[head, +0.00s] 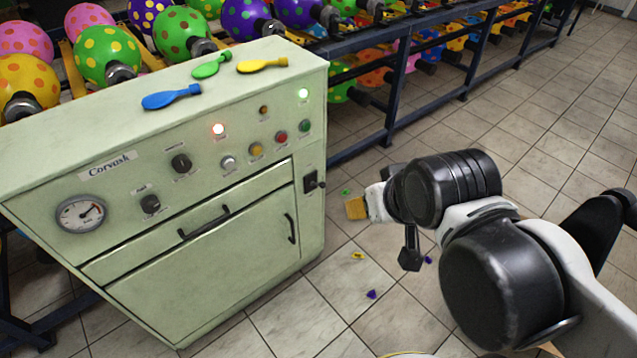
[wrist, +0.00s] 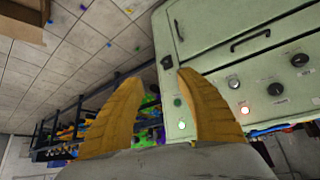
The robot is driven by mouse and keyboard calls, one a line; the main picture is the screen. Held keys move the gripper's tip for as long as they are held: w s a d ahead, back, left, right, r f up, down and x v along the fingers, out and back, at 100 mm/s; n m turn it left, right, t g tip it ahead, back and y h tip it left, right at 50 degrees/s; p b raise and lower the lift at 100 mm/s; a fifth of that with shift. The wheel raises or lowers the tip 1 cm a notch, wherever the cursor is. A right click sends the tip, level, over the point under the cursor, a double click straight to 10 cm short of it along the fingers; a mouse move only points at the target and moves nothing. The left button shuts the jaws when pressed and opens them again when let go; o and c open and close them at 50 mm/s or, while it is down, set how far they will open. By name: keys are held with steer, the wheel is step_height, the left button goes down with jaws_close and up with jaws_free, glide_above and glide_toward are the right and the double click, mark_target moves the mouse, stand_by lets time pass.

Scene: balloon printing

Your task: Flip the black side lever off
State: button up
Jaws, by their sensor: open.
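In the wrist view the lever (wrist: 167,62) is a small dark shape at the machine's edge, just beyond the gap between my fingertips. My gripper (head: 356,207) is to the right of the lever in the head view, apart from it. In the wrist view my gripper (wrist: 162,76) has its two yellow-brown fingers spread, with nothing between them.
The machine has a gauge (head: 81,214), knobs, coloured buttons and lit lamps on its front. Blue, green and yellow flat balloons (head: 262,65) lie on top. Racks of dotted balloons (head: 243,20) stand behind. Open tiled floor (head: 312,318) lies right of the machine, with small coloured scraps.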

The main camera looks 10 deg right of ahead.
steer(key=w+r+g, duration=0.1)
steer(key=w+r, duration=0.2)
steer(key=w, duration=0.3)
steer(key=n+g+h+p, duration=0.1)
steer(key=n+g+p, duration=0.15)
steer(key=g, duration=0.35)
glide_above(322, 183)
step_height(322, 183, down, 26)
steer(key=shift+m, duration=0.25)
step_height(322, 183, down, 11)
steer(key=b, duration=0.4)
steer(key=shift+d+r, duration=0.15)
